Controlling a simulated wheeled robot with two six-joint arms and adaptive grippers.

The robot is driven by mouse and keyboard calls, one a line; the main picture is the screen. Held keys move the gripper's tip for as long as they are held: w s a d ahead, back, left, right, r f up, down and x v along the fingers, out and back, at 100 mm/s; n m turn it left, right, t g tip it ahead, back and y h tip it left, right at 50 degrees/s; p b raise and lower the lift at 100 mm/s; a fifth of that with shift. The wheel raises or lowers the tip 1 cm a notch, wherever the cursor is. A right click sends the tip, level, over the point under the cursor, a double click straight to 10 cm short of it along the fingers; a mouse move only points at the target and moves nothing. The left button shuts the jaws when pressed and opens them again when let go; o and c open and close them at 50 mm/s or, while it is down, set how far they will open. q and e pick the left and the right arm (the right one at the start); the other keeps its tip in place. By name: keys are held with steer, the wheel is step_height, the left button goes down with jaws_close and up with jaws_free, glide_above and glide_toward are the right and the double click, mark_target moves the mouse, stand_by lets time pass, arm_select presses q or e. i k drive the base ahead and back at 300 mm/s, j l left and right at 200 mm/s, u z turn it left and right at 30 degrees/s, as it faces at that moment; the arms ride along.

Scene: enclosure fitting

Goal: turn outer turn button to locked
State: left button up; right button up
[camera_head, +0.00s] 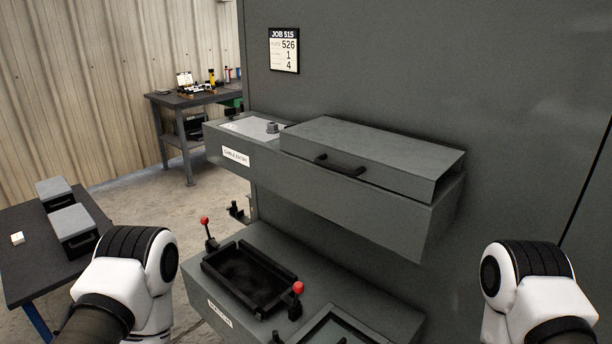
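A small grey knob (272,127) stands on the light plate at the left end of the grey upper housing labelled "CABLE ENTRY" (236,155). I cannot tell whether it is the outer turn button, or which way it is turned. A small dark fitting (237,211) sits lower down, beside the cabinet; its details are too small to read. A grey cover (370,150) with a black handle (340,165) lies over the right part of the housing. Only white and black links of my two arms show, at the lower left and lower right; neither gripper is in view.
Below, a grey ledge (390,318) holds a black tray (247,278) with red-knobbed levers (298,288) at its corners. A dark table (25,245) with grey boxes (72,228) stands at left. A workbench (190,97) stands behind. The floor between is clear.

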mark_target(231, 112)
steer(key=z, duration=0.25)
steer(key=i+j+z, duration=0.1)
steer(key=j+z, duration=0.75)
steer(key=k+j+z, duration=0.1)
steer(key=j+z, duration=0.3)
steer(key=j, duration=0.1)
